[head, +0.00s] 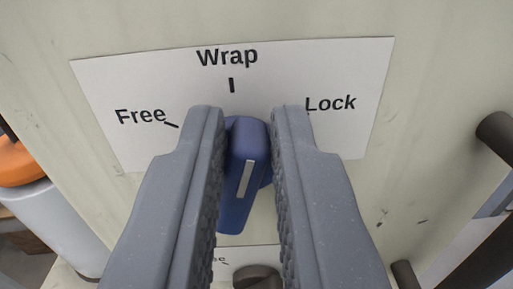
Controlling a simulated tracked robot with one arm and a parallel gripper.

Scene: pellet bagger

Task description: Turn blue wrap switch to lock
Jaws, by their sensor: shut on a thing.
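The blue wrap switch (237,205) is a bar-shaped knob on a pale panel, below a white label (280,62) reading "Free" at left, "Wrap" at top and "Lock" at right. The white line on the knob runs nearly upright, its top leaning slightly right, between the Wrap mark and the Lock side. My gripper (248,113) is shut on the switch, with one grey finger on each side. The left finger lies against the knob; a narrow gap seems to show by the right finger. The Lock tick is mostly hidden behind the right finger.
A dark knob (257,278) sits below the switch, partly hidden, with a second label. A dark bar handle (495,130) stands out at the right edge. An orange-topped grey object (18,165) is at the left edge.

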